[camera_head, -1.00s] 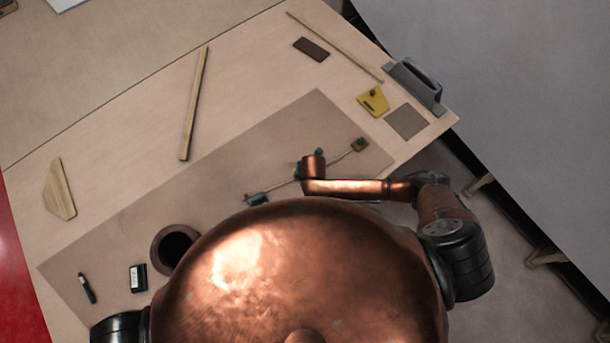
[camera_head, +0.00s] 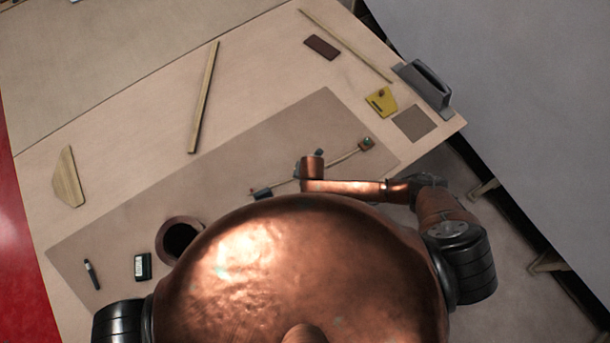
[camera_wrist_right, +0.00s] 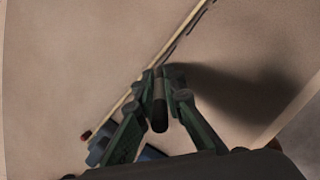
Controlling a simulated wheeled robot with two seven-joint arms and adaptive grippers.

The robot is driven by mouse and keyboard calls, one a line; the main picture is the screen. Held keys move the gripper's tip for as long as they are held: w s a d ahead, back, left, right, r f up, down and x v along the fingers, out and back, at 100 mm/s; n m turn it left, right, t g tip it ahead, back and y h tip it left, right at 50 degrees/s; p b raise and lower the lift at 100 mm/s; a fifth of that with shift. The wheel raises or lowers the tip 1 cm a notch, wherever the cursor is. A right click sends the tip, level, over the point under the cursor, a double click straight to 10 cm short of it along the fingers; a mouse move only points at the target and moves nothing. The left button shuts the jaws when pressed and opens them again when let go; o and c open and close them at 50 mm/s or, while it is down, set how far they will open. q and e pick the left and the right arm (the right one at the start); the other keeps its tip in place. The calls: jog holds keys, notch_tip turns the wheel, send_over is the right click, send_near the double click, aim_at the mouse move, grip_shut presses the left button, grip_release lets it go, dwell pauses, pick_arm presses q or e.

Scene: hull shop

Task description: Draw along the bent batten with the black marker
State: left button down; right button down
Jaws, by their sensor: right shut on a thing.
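In the right wrist view the thin pale batten (camera_wrist_right: 187,32) runs diagonally from the top edge to lower left. My right gripper (camera_wrist_right: 161,92) is shut on a dark cylinder, the black marker (camera_wrist_right: 160,108), beside the batten's right side. Whether the tip touches the surface is hidden. Dark broken marks (camera_wrist_right: 175,44) show along the batten's right side; I cannot tell ink from shadow. In the head view the batten (camera_head: 342,158) lies on the brown sheet (camera_head: 215,178), with small dark blocks (camera_head: 262,194) along it; my wrist hides its middle. My left gripper is not in view.
A dark pen (camera_head: 92,274), a small black box (camera_head: 143,267) and a round brown container (camera_head: 163,240) are at lower left. A wooden strip (camera_head: 204,98), a yellow piece (camera_head: 381,101) and a grey handled tool (camera_head: 427,88) lie farther back. The sheet's middle left is clear.

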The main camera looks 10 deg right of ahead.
jog(key=shift+a, duration=0.35)
jog(key=shift+s+a, duration=0.1)
jog(key=shift+a, duration=0.35)
jog(key=shift+a, duration=0.1)
jog(key=shift+s+a+p, duration=0.2)
jog(key=shift+a+p, duration=0.2)
jog(key=shift+a, duration=0.2)
jog(key=shift+a, duration=0.15)
jog(key=shift+s+a, duration=0.1)
jog(key=shift+a, duration=0.4)
jog(key=shift+a+p, duration=0.15)
jog(key=shift+p, duration=0.15)
jog(key=shift+s+a, duration=0.1)
jog(key=shift+a, duration=0.3)
